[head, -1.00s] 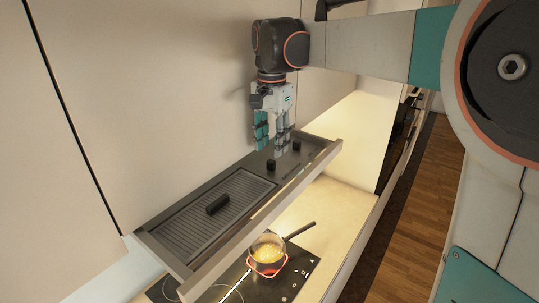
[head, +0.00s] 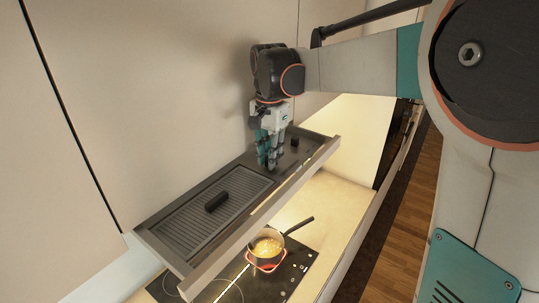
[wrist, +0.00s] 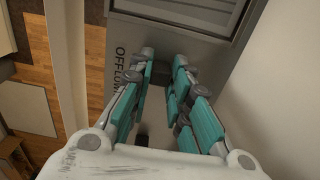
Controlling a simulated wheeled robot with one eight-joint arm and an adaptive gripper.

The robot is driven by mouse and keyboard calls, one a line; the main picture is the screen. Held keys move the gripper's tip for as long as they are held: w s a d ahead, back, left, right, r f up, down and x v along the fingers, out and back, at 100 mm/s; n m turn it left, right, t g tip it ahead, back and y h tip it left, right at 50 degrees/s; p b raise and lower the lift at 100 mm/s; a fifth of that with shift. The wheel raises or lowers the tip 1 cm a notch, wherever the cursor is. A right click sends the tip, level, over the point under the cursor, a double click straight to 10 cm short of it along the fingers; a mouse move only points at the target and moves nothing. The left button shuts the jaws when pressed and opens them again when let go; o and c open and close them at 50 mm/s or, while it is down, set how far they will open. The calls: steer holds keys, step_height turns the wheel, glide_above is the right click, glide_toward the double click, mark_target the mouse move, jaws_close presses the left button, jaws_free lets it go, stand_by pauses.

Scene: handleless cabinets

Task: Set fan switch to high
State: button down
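The fan controls are on the pulled-out range hood panel. One black knob (head: 295,141) shows in the head view to the right of my gripper (head: 269,165). The other knob is hidden behind my fingers there. In the wrist view, a dark knob (wrist: 168,71) lies between the fingertips of my gripper (wrist: 165,64), and a second dark knob (wrist: 142,139) sits nearer the palm. My fingers point down at the panel and look apart, around the first knob; I cannot tell whether they touch it. Printed lettering (wrist: 121,65) beside the knob is only partly readable.
The hood panel (head: 240,235) has a ridged vent (head: 185,225) with a black block (head: 216,201) on it. Below is a cooktop (head: 285,285) with a pot (head: 266,247) of yellowish food. A tall cabinet front (head: 170,90) stands behind the panel.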

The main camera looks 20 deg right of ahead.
mark_target(283, 156)
steer(key=w+d, duration=0.1)
steer(key=w+d+b, duration=0.1)
steer(key=d, duration=0.1)
steer(key=w+d, duration=0.1)
steer(key=d, duration=0.1)
steer(key=shift+w+d, duration=0.1)
steer(key=shift+w, duration=0.3)
steer(key=c, duration=1.5)
jaws_free()
steer(key=shift+d, duration=0.1)
steer(key=shift+r, duration=0.1)
step_height(283, 156, up, 12)
steer(key=shift+f, duration=0.1)
